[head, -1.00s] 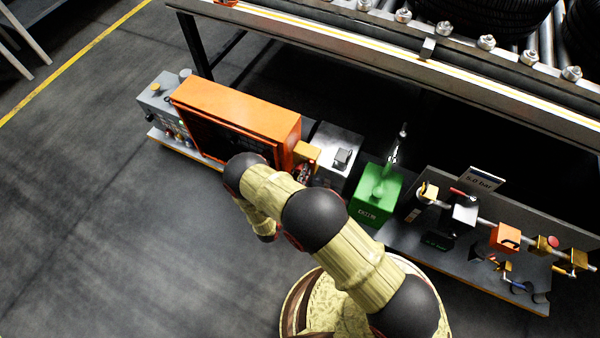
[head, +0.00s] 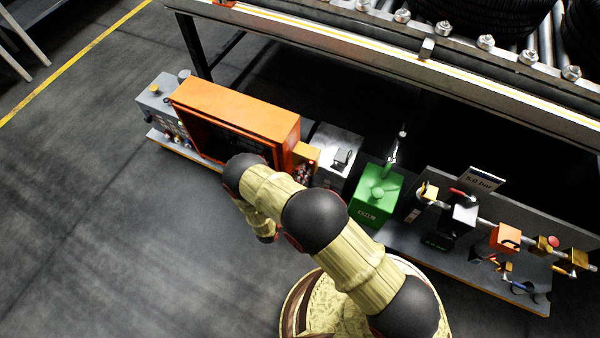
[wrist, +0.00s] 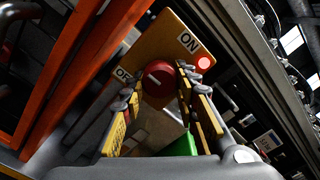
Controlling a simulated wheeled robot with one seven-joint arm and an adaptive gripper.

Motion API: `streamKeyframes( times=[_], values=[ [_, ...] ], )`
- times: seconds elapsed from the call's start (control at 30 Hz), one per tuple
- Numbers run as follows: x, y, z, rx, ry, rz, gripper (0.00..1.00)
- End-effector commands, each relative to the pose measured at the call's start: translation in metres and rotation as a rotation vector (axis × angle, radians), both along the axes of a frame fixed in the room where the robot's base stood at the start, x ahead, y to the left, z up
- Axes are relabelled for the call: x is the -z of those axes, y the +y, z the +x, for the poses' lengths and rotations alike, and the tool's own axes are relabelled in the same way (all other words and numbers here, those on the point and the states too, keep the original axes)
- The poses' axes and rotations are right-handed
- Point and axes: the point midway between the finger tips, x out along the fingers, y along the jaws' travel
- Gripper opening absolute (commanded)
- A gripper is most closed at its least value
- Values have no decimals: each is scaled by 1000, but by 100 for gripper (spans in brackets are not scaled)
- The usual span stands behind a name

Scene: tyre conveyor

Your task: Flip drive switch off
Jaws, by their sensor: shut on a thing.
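The drive switch is a yellow-orange box (wrist: 170,38) with a red round knob (wrist: 157,84), an ON label (wrist: 188,41), a partly covered OFF label (wrist: 123,74) and a glowing red lamp (wrist: 204,63). In the head view the box (head: 306,153) stands at the right end of the orange cabinet. My gripper (wrist: 157,92) has its fingers on both sides of the knob and is shut on it. A white mark shows on the knob; I cannot tell its exact setting. In the head view my arm hides most of the gripper and the knob.
The open orange cabinet (head: 240,108) stands close left of the switch. A grey box (head: 338,142) and a green box with a lever (head: 376,195) stand to its right, then an air valve assembly (head: 465,213). The conveyor frame (head: 400,70) runs behind. Floor at left is clear.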

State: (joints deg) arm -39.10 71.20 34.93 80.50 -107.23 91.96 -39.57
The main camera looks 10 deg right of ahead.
Motion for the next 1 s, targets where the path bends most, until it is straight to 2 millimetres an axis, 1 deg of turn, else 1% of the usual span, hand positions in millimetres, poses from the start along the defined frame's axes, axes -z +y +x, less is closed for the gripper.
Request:
streamKeyframes(
  times=[0.07, 0.1, 0.4, 0.77, 0.87, 1.0],
  values=[
    [1, 0, 0, -1, 2, 0, 5],
    [1, 0, 0, -1, 2, 0, 32],
    [0, 0, 0, -1, 1, 0, 49],
    [0, 3, -3, -1, -1, 1, 49],
    [0, 9, -11, -5, 1, 0, 49],
    [0, 23, -30, -6, 1, 0, 49]
  ],
)
